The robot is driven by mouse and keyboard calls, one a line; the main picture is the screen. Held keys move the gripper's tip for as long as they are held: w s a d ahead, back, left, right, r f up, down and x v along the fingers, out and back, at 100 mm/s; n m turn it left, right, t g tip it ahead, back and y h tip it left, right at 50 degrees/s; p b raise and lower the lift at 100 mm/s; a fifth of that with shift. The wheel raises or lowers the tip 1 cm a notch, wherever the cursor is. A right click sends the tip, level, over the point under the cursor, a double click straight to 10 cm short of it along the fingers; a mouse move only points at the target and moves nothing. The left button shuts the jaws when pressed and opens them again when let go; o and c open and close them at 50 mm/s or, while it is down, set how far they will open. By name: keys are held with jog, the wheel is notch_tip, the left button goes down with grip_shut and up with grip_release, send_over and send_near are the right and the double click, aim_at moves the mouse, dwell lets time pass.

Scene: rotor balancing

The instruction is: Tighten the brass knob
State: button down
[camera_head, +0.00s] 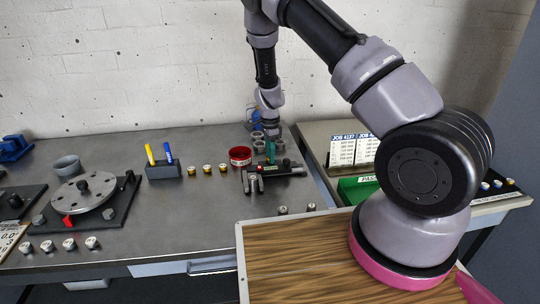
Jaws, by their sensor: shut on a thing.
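My gripper (271,143) points down over a dark fixture with red parts (278,170) near the back right of the grey bench. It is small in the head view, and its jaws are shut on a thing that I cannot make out. A small green piece (271,153) shows directly below the gripper. I cannot tell if it is held or part of the fixture. I cannot pick out the brass knob; the gripper and fixture may hide it. A round metal rotor disc (83,192) with a red mark sits on a dark stand at the left.
Several brass-topped pieces (207,171) stand beside a pen holder (163,170) and a red round dish (240,155). Several silver-topped pieces (69,244) line the front left. A green tray (357,189) and job cards (343,150) are at right.

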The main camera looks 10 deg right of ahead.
jog(key=c, duration=0.5)
grip_release()
notch_tip(320, 180, up, 11)
jog(key=shift+f, duration=0.1)
